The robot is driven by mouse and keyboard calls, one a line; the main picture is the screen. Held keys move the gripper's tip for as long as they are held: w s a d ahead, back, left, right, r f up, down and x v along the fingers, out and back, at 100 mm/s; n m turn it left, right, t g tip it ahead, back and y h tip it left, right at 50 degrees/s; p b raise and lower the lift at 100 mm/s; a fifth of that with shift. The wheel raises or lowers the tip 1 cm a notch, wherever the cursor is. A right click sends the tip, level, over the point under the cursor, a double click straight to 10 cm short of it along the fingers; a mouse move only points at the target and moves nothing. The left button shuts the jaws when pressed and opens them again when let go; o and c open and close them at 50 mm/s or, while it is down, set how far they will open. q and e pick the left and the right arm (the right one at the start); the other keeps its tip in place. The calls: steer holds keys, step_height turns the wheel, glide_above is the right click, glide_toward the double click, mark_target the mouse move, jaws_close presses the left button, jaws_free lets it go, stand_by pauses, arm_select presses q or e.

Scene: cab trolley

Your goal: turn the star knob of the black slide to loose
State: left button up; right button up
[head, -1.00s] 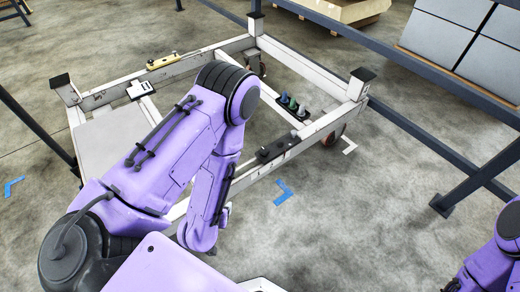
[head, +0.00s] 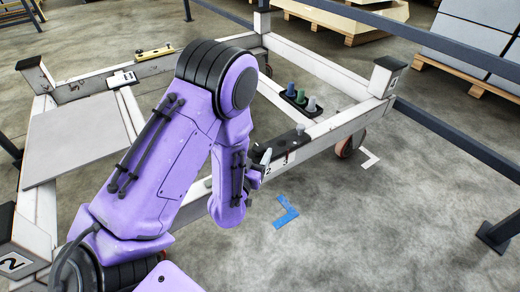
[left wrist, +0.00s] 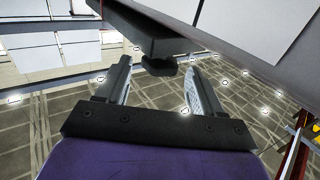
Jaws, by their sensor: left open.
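The black slide (head: 280,146) sits on the near white beam of the trolley frame, beside the printed numbers. In the left wrist view the slide shows as a dark block (left wrist: 150,38) along the pale beam, with the small dark star knob (left wrist: 158,68) sticking out from it. My left gripper (left wrist: 160,72) is open, its fingers apart on either side of the knob in the picture. I cannot tell whether the knob lies fully between the fingertips or just beyond them; no contact shows. In the head view a grey finger of the left gripper (head: 265,157) shows close to the slide.
A black holder with coloured pegs (head: 300,102) sits on the trolley beyond the slide. A yellow level (head: 154,53) lies on the far beam. A grey panel (head: 85,150) fills the left side. Dark railings run behind and right. Floor around the blue mark (head: 286,212) is clear.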

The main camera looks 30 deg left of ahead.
arm_select(q)
steer(key=shift+x, duration=1.5)
steer(key=c, duration=1)
steer(key=shift+o, duration=0.2)
